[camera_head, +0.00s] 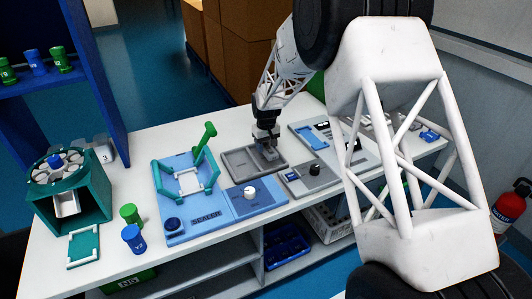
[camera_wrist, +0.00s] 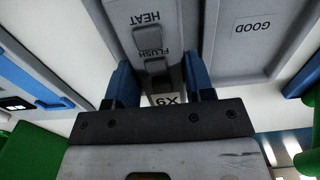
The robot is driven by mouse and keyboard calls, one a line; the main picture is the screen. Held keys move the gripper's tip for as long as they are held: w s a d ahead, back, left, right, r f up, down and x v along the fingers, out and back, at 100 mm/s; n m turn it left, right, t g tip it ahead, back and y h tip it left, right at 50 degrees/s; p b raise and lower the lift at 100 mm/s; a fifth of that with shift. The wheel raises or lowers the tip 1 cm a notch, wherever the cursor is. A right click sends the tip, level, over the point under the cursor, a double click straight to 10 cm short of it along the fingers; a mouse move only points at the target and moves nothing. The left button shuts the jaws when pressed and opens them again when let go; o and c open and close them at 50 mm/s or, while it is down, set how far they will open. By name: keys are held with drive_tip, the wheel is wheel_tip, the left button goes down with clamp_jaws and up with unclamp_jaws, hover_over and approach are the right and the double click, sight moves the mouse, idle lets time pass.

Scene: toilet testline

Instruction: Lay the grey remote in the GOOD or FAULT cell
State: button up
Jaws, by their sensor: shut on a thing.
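A grey remote (camera_wrist: 150,30) with HEAT and FLUSH buttons lies between the two blue fingers of my gripper (camera_wrist: 160,88) in the wrist view. My gripper is shut on it near a small white label. In the head view, my gripper (camera_head: 267,146) is low over the grey tray (camera_head: 240,168) in the middle of the bench. The remote is mostly hidden there. A grey cell marked GOOD (camera_wrist: 252,27) is right of the remote in the wrist view. I see no FAULT mark. I cannot tell whether the remote touches anything beneath it.
A blue sealer fixture (camera_head: 172,208) with a raised green handle is left of the tray. A grey panel with a black knob (camera_head: 314,169) is at its right. Green (camera_head: 130,214) and blue (camera_head: 133,238) cylinders stand at the front left, near a teal rotary machine (camera_head: 85,200).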

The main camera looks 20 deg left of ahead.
sight(266, 152)
drive_tip(key=shift+f, duration=1.75)
drive_tip(key=shift+f, duration=0.15)
drive_tip(key=o, duration=1)
wheel_tip(266, 152, up, 12)
drive_tip(key=shift+r, duration=0.15)
